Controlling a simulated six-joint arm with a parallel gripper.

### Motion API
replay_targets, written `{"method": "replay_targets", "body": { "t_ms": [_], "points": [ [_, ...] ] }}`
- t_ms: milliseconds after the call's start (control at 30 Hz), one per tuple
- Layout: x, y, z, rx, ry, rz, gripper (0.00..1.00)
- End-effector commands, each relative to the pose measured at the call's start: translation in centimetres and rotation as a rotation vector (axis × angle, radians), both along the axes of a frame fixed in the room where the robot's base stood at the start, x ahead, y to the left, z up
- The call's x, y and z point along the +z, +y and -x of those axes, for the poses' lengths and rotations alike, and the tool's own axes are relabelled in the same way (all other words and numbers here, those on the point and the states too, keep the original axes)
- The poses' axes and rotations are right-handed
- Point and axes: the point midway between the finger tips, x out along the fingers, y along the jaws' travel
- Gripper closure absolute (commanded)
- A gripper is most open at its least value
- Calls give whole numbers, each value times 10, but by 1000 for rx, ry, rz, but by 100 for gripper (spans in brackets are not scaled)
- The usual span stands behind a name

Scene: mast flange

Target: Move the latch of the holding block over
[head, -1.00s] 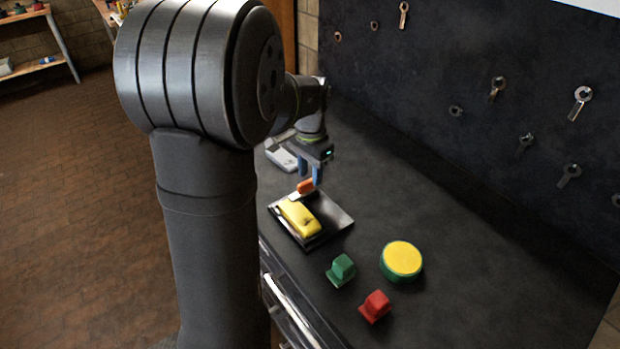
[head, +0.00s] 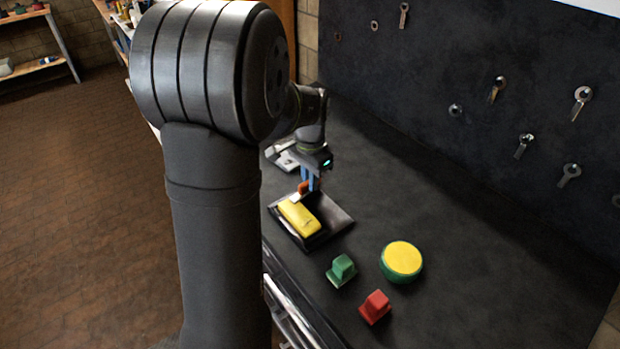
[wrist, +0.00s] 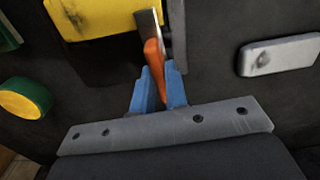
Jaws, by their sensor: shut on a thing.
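A yellow block (head: 298,217) lies in a dark square tray (head: 335,222); it also shows at the top of the wrist view (wrist: 100,14). At the tray's far corner is an orange handle (head: 303,187) with a flat metal piece (wrist: 149,24) running from it beside the yellow block. I take this to be the latch, but its mounting is hidden. My gripper (head: 311,179) points down there. In the wrist view its blue fingers (wrist: 158,72) are shut on the orange handle, one on each side.
A pale grey object (head: 283,155) lies beyond the tray, also in the wrist view (wrist: 278,56). Nearer are a green piece (head: 342,269), a red piece (head: 376,306) and a yellow-topped green disc (head: 402,261). The bench's right side is clear; tools hang on the dark wall.

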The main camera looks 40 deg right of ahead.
Motion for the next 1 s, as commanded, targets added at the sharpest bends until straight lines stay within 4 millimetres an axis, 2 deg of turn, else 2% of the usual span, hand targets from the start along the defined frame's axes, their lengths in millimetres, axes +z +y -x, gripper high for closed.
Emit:
{"method": "replay_targets", "body": {
  "t_ms": [200, 467, 500, 600, 867, 1000],
  "points": [
    [0, 0, 0, -99, 0, 0, 100],
    [1, 0, 0, -109, 0, 0, 100],
    [1, 0, 0, -109, 0, 0, 85],
    [0, 0, 0, -109, 0, 0, 66],
    [0, 0, 0, -108, 0, 0, 65],
    [8, 0, 0, -108, -1, 1, 65]
  ]
}}
